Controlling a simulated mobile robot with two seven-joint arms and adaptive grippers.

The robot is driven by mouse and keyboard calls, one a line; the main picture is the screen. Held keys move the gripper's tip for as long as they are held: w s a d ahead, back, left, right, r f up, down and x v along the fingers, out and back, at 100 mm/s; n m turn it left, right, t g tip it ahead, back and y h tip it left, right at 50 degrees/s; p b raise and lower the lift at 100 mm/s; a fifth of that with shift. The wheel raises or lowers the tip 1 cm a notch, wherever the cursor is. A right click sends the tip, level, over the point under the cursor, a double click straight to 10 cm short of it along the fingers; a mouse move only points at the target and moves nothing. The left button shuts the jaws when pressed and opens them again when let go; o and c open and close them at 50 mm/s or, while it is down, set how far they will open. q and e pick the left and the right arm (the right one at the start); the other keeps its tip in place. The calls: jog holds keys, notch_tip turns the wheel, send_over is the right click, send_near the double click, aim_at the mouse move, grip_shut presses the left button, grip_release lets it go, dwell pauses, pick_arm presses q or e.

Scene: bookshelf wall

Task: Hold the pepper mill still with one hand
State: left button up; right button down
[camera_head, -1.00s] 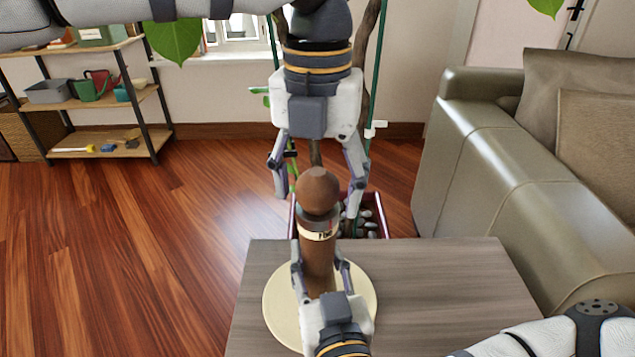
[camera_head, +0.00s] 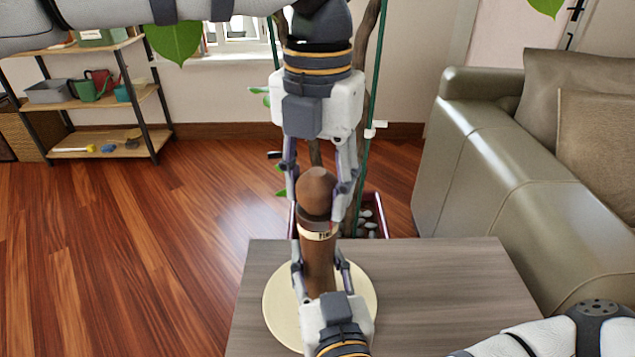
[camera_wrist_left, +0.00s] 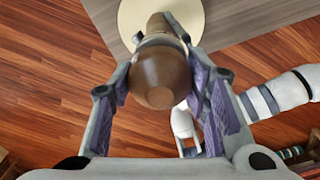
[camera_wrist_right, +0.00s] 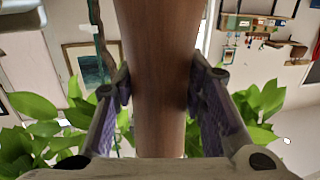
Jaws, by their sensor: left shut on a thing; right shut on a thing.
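The brown wooden pepper mill (camera_head: 318,262) stands upright on a round cream board (camera_head: 277,305) on the grey wooden table. My right gripper (camera_head: 321,268) is shut on the mill's lower body; the right wrist view shows the brown shaft (camera_wrist_right: 160,80) between its fingers. My left gripper (camera_head: 318,192) comes down from above and is shut on the mill's rounded top knob (camera_head: 317,187). In the left wrist view the knob (camera_wrist_left: 160,77) sits between both finger pads. A light band with lettering (camera_head: 317,232) shows between the two grippers. The mill's base is partly hidden by my right gripper.
The grey table (camera_head: 440,290) is bare right of the board. A planter (camera_head: 370,215) with pebbles and a plant stands behind the table. An olive leather sofa (camera_head: 480,170) is on the right. A shelf (camera_head: 100,105) stands at the back left.

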aim_at(318, 173)
pick_arm(q)
jog(key=m, duration=1)
jog(key=shift+f+m, duration=0.1)
jog(key=shift+m, duration=0.3)
jog(key=m, duration=0.5)
jog(key=shift+m, duration=0.3)
jog(key=m, duration=0.5)
jog(key=shift+s, duration=0.1)
jog(key=shift+m, duration=0.4)
jog(key=o, duration=1.2)
notch_tip(318, 173, up, 12)
jog(key=shift+r, duration=0.1)
